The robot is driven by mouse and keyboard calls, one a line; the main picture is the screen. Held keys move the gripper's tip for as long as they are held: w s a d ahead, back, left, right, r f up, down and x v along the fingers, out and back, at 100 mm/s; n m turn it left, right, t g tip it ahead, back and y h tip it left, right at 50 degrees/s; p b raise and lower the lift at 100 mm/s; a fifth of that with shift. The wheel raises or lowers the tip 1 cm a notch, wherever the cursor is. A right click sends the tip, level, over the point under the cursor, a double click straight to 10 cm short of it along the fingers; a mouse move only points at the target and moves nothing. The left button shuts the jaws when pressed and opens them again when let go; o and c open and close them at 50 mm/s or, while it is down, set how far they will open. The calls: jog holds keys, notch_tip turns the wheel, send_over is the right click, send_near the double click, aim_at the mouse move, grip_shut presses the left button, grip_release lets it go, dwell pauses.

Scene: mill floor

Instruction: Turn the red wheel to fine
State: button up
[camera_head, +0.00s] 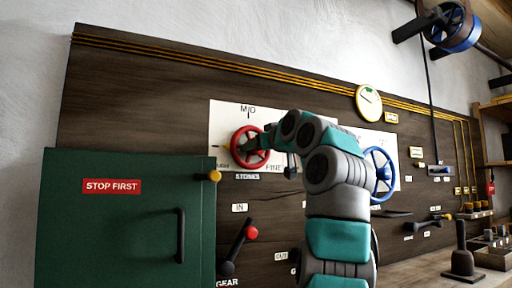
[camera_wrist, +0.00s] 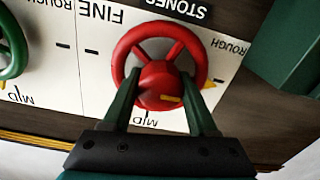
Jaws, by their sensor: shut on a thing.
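The red wheel (camera_head: 236,149) is on a white dial plate marked MID at the top and FINE at lower right in the head view, with a STONES label below. In the wrist view the wheel (camera_wrist: 160,85) appears upside down, with MID below, FINE at left and ROUGH at right. A yellow mark on its rim lies on the ROUGH side, close to that tick. My gripper (camera_wrist: 160,78) has its green fingers on either side of the red hub, shut on it. My arm hides part of the wheel in the head view.
A green cabinet (camera_head: 125,230) labelled STOP FIRST stands at left, close to the wheel. A red-knobbed lever (camera_head: 238,250) is below. A blue wheel (camera_head: 388,174) is right of my arm. A green wheel (camera_wrist: 12,45) shows at the wrist view's left edge.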

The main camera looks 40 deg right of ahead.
jog(key=shift+m, duration=0.7)
jog(key=shift+c, duration=0.2)
dwell(0.9)
jog(key=shift+s+r, duration=0.1)
dwell(0.5)
jog(key=shift+m, duration=0.3)
jog(key=shift+m, duration=0.6)
dwell(0.5)
